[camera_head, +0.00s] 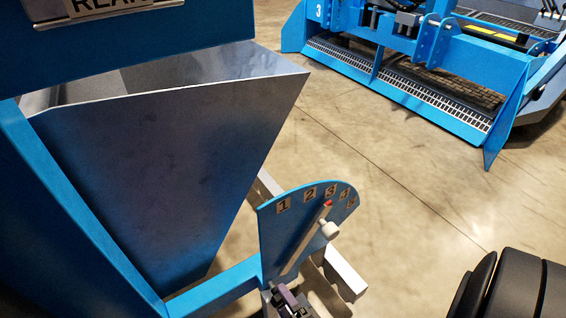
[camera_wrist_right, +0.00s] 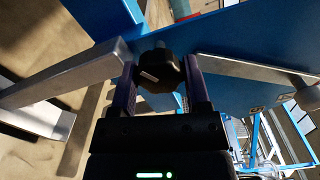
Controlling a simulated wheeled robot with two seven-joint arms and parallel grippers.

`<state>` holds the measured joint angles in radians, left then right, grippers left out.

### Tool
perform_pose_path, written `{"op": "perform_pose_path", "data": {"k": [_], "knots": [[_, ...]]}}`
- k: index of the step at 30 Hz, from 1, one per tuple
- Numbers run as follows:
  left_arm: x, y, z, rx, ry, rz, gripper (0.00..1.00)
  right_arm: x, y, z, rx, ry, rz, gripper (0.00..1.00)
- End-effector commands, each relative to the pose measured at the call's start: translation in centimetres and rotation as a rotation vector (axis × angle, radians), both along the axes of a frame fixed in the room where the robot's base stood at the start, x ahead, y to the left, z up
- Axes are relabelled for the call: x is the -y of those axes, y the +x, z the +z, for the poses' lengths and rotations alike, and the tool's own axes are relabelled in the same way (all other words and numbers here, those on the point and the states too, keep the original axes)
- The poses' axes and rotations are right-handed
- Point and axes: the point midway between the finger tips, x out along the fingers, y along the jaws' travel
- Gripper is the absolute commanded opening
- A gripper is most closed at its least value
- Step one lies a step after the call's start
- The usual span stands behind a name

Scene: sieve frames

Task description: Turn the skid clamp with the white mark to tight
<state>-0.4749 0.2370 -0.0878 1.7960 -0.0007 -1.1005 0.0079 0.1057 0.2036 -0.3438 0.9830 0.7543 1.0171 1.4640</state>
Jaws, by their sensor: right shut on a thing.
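The skid clamp is a black knob (camera_wrist_right: 158,70) with a small white mark on its face, close up in the right wrist view. It sits against the blue plate on a short metal stud. My right gripper (camera_wrist_right: 162,78) is shut on it, one finger on each side. In the head view this gripper (camera_head: 287,297) is at the bottom edge, at the foot of the blue numbered plate (camera_head: 279,235), and the knob is hidden there. My left gripper is not in view.
A grey lever (camera_head: 305,238) with a red tip and pale round knob lies across the plate, its tip near number 3. A metal hopper (camera_head: 160,170) fills the left. Another blue machine (camera_head: 420,80) stands at the back right. Open concrete floor lies between.

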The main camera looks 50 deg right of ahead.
Motion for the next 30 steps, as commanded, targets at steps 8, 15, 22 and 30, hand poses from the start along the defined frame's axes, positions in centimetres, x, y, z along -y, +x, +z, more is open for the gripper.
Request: {"op": "perform_pose_path", "data": {"k": [8, 15, 22, 30], "knots": [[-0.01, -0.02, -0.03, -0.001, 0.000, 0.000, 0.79, 0.01, -0.09, -0.16, 0.052, 0.235, -0.001, 0.02], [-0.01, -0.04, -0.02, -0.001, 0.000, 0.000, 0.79, 0.00, -0.10, -0.20, 0.090, 0.397, -0.001, 0.02], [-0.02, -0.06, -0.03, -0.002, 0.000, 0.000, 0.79, -0.02, -0.10, -0.23, 0.113, 0.492, -0.001, 0.02], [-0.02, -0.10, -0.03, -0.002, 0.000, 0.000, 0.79, -0.04, -0.10, -0.25, 0.123, 0.537, -0.001, 0.02]]}}
